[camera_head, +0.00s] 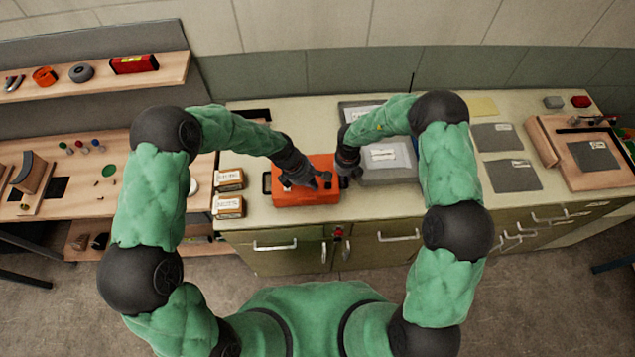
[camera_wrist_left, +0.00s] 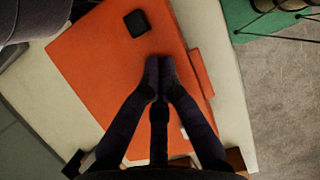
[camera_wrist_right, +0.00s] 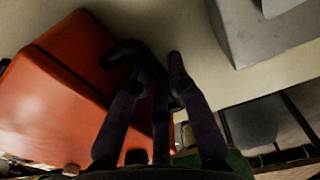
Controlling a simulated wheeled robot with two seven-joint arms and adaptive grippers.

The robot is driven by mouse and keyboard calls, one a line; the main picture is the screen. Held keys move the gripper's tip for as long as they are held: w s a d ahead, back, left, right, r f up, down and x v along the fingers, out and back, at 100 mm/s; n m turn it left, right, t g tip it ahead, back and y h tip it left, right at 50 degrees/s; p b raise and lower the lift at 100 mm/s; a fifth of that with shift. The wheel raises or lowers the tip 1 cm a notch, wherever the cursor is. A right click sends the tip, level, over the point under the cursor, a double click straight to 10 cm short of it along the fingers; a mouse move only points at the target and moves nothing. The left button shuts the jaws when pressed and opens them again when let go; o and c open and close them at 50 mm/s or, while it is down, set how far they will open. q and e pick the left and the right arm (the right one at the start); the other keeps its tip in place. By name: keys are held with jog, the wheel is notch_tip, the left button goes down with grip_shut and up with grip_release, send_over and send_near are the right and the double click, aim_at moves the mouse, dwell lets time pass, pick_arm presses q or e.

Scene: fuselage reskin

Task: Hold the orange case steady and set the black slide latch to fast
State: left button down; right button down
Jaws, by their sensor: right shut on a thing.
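The orange case (camera_head: 300,196) lies on the bench top, and its flat top fills much of the left wrist view (camera_wrist_left: 100,75). A small black square piece (camera_wrist_left: 137,22) sits on that top; I cannot tell whether it is the slide latch or how it is set. My left gripper (camera_wrist_left: 158,65) is shut and empty over the case top, short of the square; contact is unclear. My right gripper (camera_wrist_right: 168,75) is shut on a curved black handle (camera_wrist_right: 122,50) at the case's right side. Another black handle (camera_head: 266,183) shows at the left end.
A grey case (camera_head: 388,172) stands close on the right, also in the right wrist view (camera_wrist_right: 265,30). Two small labelled boxes (camera_head: 229,194) are on the left. Dark sheets (camera_head: 503,175) lie farther right. The bench's front edge runs just before the orange case.

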pick_arm(q)
jog(key=shift+a, duration=1.05)
jog(key=v, duration=1)
pick_arm(e)
jog(key=c, duration=1.1)
grip_release()
jog(key=shift+r, duration=0.1)
